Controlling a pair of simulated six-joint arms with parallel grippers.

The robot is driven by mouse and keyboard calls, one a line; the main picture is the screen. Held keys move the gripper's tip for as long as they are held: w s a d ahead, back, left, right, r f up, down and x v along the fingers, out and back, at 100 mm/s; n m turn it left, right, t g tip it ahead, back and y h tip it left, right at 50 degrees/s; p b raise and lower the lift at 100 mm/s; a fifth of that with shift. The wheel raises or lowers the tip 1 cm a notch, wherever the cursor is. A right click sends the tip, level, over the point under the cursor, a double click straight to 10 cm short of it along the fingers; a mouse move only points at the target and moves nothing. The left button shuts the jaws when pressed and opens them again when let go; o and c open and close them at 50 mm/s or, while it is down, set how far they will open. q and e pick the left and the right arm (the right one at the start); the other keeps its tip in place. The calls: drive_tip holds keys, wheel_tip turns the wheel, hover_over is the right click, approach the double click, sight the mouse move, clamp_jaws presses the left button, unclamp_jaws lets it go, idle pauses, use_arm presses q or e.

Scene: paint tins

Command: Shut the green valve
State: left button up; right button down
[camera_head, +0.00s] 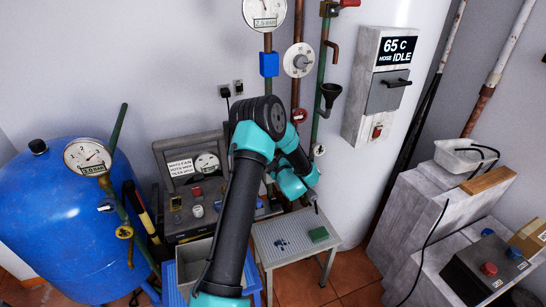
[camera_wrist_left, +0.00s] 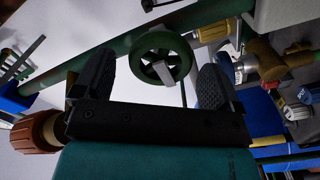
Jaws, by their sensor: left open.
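The green valve is a dark green round handwheel (camera_wrist_left: 160,37) with a pale bar across its lower part, seen in the left wrist view. It lies beside a long green pipe (camera_wrist_left: 120,52). My left gripper (camera_wrist_left: 156,65) is open, with one dark finger on each side of the wheel. I cannot tell whether either finger touches it. My right gripper is not in view.
A blue tank (camera_head: 65,230) with a gauge (camera_head: 87,157) stands at left. A grey control case (camera_head: 185,225) and a small table (camera_head: 285,232) with a green block (camera_head: 318,235) stand near my arm. Pipes and a 65 C panel (camera_head: 383,95) are behind. Grey cabinets (camera_head: 425,210) are right.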

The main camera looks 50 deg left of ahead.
use_arm(q)
drive_tip(key=shift+x, duration=1.15)
drive_tip(key=c, duration=0.9)
